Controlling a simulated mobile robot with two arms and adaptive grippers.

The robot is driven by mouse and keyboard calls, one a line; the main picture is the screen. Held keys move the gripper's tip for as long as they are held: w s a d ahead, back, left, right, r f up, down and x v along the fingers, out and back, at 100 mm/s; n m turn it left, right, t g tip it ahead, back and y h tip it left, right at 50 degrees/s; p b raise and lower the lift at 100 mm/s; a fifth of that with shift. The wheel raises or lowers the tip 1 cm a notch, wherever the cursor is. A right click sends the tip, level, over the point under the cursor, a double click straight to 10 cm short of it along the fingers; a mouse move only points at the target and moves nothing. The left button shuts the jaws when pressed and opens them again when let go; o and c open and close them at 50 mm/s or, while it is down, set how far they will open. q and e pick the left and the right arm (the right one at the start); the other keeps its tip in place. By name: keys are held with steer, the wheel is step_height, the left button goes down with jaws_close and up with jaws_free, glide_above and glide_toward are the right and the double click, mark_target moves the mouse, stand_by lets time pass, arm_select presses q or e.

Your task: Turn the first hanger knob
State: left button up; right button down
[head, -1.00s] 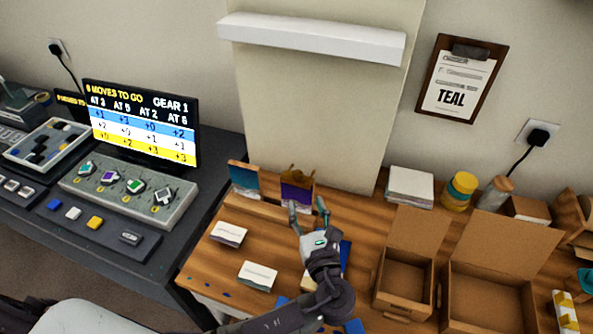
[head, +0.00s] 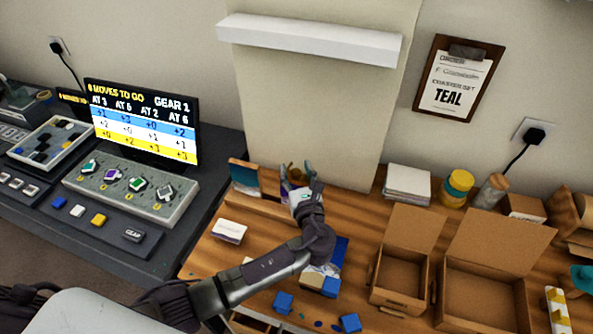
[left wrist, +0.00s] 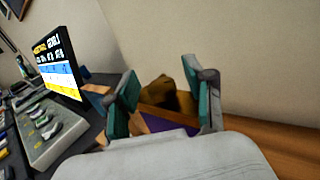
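A grey control panel (head: 150,203) on the dark desk at left carries a row of several knobs. The leftmost is a teal knob (head: 89,167), followed by a purple knob (head: 112,176), a green one and a grey one. The panel also shows in the left wrist view (left wrist: 58,143). My left gripper (head: 298,177) is away from the knobs, at the back of the wooden table. Its fingers (left wrist: 165,100) are spread around a purple card with a brown top (left wrist: 165,123), without clear contact. The gripper mostly hides this card in the head view. My right gripper is out of view.
A screen (head: 140,122) behind the panel reads "8 moves to go" and "Gear 1". A blue-and-brown card (head: 245,176) stands left of my left gripper. Open cardboard boxes (head: 400,278) and blue blocks (head: 283,302) occupy the wooden table. A white shelf (head: 308,40) juts from the wall above.

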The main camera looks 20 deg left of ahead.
arm_select(q)
steer(key=c, duration=0.5)
jaws_close()
steer(key=shift+h, duration=0.3)
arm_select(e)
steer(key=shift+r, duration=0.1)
